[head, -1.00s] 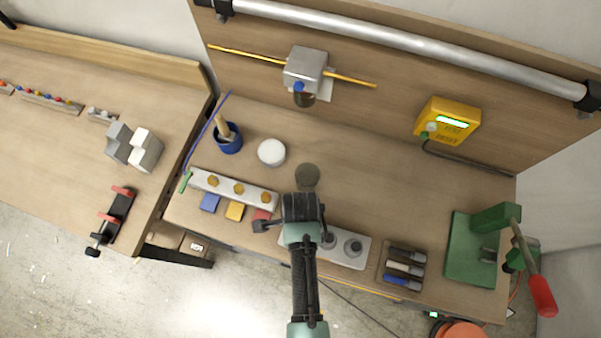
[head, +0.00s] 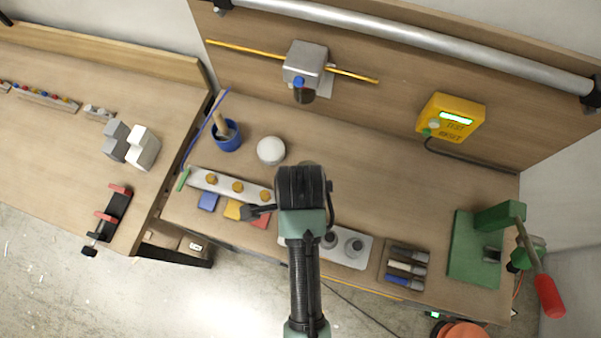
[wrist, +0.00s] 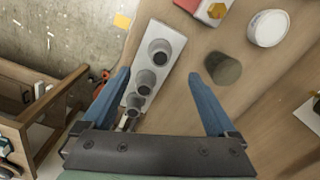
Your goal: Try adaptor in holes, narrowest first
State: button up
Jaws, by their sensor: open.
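The adaptor appears to be the short grey-brown cylinder (wrist: 222,68), standing on the bench in the wrist view, just beyond the tip of my right finger. In the head view my gripper hides most of it. In the head view the block (head: 364,263) is partly hidden by my arm.
A white round lid (head: 270,150) and a blue cup (head: 227,136) stand behind left. A white strip with amber knobs (head: 224,190) lies left. A tray of markers (head: 384,275) and a green press (head: 475,245) stand right. A yellow test box (head: 450,118) hangs on the wall.

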jog(key=shift+r, duration=1.15)
jog(key=w+a+r+n+t+b, duration=0.1)
jog(key=w+r+n+t+b, duration=0.45)
jog(key=w, duration=0.75)
jog(key=w+r+n+t, duration=0.1)
jog(key=w+r+t, duration=0.2)
jog(key=r, duration=0.3)
jog(key=w+r+n+t+b, duration=0.1)
jog(key=w+r+t, duration=0.2)
jog(key=r, duration=0.4)
jog(key=w+r+n+t, duration=0.1)
jog(key=w+r+t, duration=0.2)
jog(key=r, duration=0.3)
jog(key=s+r+n+t+b, duration=0.1)
jog(key=s+r+n+t, duration=0.2)
jog(key=r, duration=0.7)
jog(key=s+r+n+t+b, duration=0.2)
jog(key=s+r+t, duration=0.3)
jog(key=r, duration=0.4)
jog(key=s+r+n+t+b, duration=0.2)
jog(key=s+r+n+t, duration=0.2)
jog(key=r, duration=0.6)
jog(key=shift+s+d+r+t, duration=0.2)
jog(key=shift+d+r+t, duration=0.15)
jog(key=shift+d, duration=0.1)
